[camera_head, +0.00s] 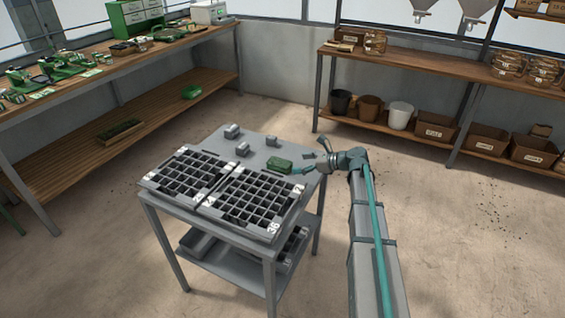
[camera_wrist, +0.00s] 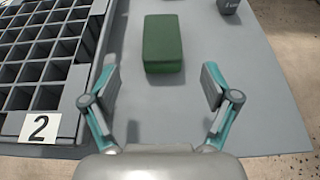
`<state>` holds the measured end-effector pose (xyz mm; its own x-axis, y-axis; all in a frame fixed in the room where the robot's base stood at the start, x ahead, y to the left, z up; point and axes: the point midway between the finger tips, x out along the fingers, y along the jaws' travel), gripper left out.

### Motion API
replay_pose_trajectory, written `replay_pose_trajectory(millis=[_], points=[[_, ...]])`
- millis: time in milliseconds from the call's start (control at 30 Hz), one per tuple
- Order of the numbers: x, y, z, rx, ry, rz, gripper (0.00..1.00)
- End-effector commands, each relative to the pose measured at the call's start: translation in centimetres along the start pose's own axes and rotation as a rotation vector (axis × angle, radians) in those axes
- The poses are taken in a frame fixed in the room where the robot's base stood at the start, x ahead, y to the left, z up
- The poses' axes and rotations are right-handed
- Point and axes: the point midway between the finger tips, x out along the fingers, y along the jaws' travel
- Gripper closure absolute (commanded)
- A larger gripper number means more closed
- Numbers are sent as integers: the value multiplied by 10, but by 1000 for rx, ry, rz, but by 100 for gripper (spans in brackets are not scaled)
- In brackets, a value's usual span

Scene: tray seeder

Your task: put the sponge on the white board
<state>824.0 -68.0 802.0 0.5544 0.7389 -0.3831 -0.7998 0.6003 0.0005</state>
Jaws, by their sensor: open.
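The green block that looks like the sponge (camera_head: 279,163) lies flat on the grey table (camera_head: 245,148), right of the seed trays. It also shows in the wrist view (camera_wrist: 164,43), upper middle. My gripper (camera_wrist: 161,80) is open and empty, its two fingers spread wider than the block. The block is ahead of the fingertips, roughly centred between them. In the head view my gripper (camera_head: 312,166) is at the table's right edge, just right of the block. I cannot make out a white board in either view.
Two black-celled seed trays (camera_head: 272,213) with white number plates fill the table's front and left. Several small grey pieces (camera_head: 241,149) stand at the back. Benches stand along the left (camera_head: 80,82) and back (camera_head: 430,68) walls. The floor right of the table is clear.

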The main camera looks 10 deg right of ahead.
Motion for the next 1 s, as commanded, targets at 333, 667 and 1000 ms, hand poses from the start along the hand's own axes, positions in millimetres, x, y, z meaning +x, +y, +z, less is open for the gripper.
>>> replay_pose_trajectory(millis=[333,667,1000], points=[[45,-1,-1,0,0,0,14],[70,-4,1,0,0,0,14],[102,-3,1,0,0,-2,14]])
